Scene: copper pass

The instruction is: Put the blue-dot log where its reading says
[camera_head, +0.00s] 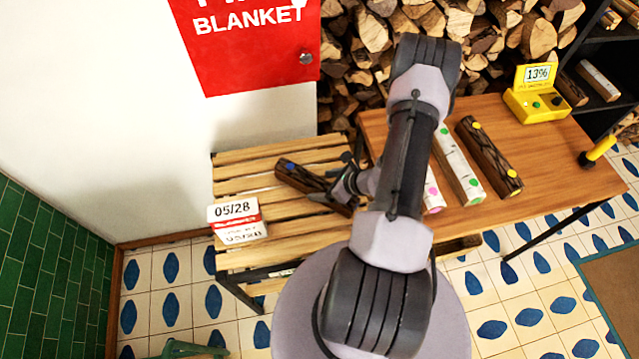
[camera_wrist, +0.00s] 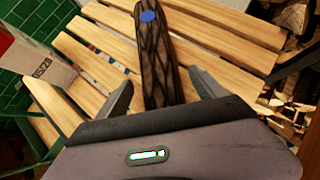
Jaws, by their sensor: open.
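The dark-barked blue-dot log (camera_head: 298,175) lies on the slatted wooden bench (camera_head: 240,170). Its blue dot shows on the far end in the wrist view (camera_wrist: 152,55). My gripper (camera_head: 336,194) is open at the log's near end. In the wrist view my gripper (camera_wrist: 163,92) has one finger on each side of the log, with a gap clear on the right. The log's nearest end is hidden behind my gripper. A yellow moisture meter (camera_head: 537,104) on the wooden table reads 13%.
On the table (camera_head: 560,165) lie a dark yellow-dot log (camera_head: 489,155), a pale green-dot log (camera_head: 455,165) and a pale pink-dot log (camera_head: 433,195). A dark shelf (camera_head: 605,110) holding logs is at right.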

